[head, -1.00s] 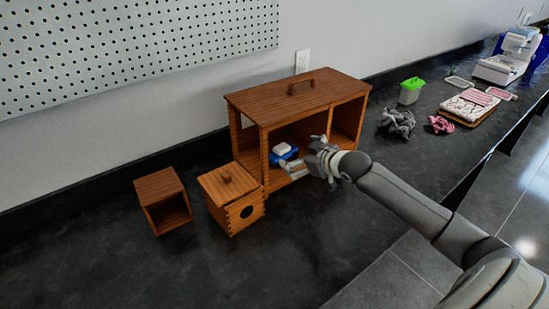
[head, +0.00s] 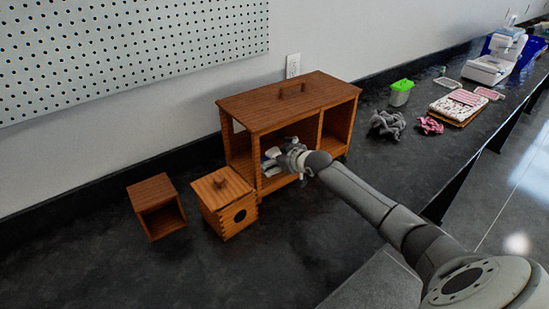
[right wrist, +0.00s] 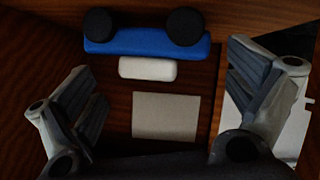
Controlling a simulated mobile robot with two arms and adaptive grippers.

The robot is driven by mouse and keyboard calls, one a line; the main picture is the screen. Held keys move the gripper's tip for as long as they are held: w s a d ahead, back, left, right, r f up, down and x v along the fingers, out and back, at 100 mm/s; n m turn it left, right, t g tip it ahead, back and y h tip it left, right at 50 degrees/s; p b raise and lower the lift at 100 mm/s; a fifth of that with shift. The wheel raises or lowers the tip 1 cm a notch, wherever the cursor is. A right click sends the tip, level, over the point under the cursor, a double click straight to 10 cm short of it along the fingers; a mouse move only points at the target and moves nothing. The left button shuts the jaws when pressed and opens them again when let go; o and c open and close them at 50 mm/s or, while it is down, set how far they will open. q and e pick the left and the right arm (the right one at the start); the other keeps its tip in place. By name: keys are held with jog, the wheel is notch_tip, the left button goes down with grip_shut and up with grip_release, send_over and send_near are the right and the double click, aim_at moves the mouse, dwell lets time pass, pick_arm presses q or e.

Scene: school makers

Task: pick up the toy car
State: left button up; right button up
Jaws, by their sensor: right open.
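The toy car (right wrist: 147,42) is blue with two black wheels and a white block-like part, and lies inside the wooden cabinet (head: 290,104). In the head view my right gripper (head: 270,164) reaches into the cabinet's left compartment and largely hides the car. In the right wrist view my right gripper (right wrist: 160,90) is open, with one finger on each side. The car lies ahead of the fingers, near the top of the picture, with nothing held between them. My left gripper is not in view.
A small open wooden box (head: 157,206) and a lidded wooden box with a round hole (head: 225,203) stand left of the cabinet. Cabinet walls and a divider flank the gripper. Grey cloth-like items (head: 387,124) and a green-lidded container (head: 400,92) lie right. The front counter is clear.

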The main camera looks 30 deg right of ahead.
aim_at(275, 154)
jog(key=shift+w, duration=0.2)
jog(key=c, duration=1.1)
jog(key=shift+c, duration=0.2)
jog(key=shift+r, duration=0.45)
notch_tip(275, 154, up, 3)
jog(key=shift+f+b, duration=0.1)
jog(key=shift+b, duration=0.3)
jog(key=s+b, duration=0.1)
jog(key=s, duration=1.7)
